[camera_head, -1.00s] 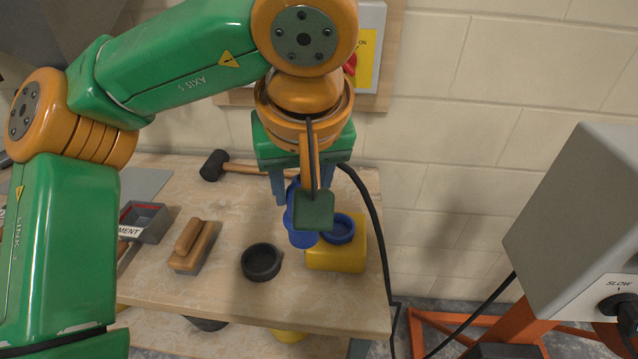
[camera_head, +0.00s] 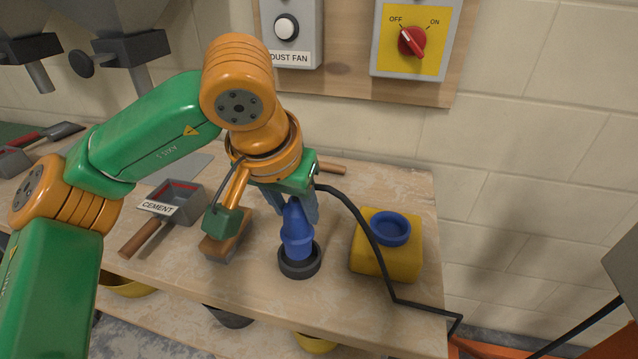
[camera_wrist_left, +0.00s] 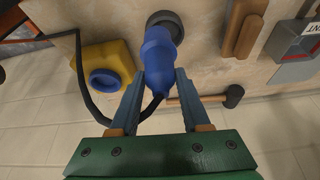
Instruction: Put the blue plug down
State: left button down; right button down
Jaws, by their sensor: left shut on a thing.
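The blue plug (camera_head: 297,238) is upright between the fingers of my left gripper (camera_head: 297,207), which is shut on its upper part. The plug's lower end is at the black ring (camera_head: 299,268) on the bench; I cannot tell whether it rests in it or hangs just above. In the left wrist view the plug (camera_wrist_left: 158,52) points from the fingers (camera_wrist_left: 158,79) toward the black ring (camera_wrist_left: 169,18). A yellow block (camera_head: 372,262) with a blue round socket (camera_head: 391,228) stands to the right. My right gripper is out of view.
A black cable (camera_head: 378,250) runs from behind the gripper past the yellow block to the bench's right edge. A wooden float (camera_head: 226,246) and a cement scoop (camera_head: 180,206) lie left of the ring. A mallet (camera_wrist_left: 233,96) lies behind. A switch panel (camera_head: 416,40) is on the wall.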

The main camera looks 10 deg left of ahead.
aim_at(296, 224)
pick_arm(q)
jog(key=x, duration=0.2)
jog(key=a+x, duration=0.1)
jog(key=x, duration=0.5)
jog(key=shift+w+a, duration=0.1)
jog(key=shift+a, duration=0.1)
jog(key=shift+f, duration=0.1)
jog(key=shift+c, duration=1.9)
grip_release()
jog(key=p+v, duration=0.1)
jog(key=v, duration=1.1)
jog(key=shift+d+r, duration=0.1)
jog(key=shift+r, duration=0.15)
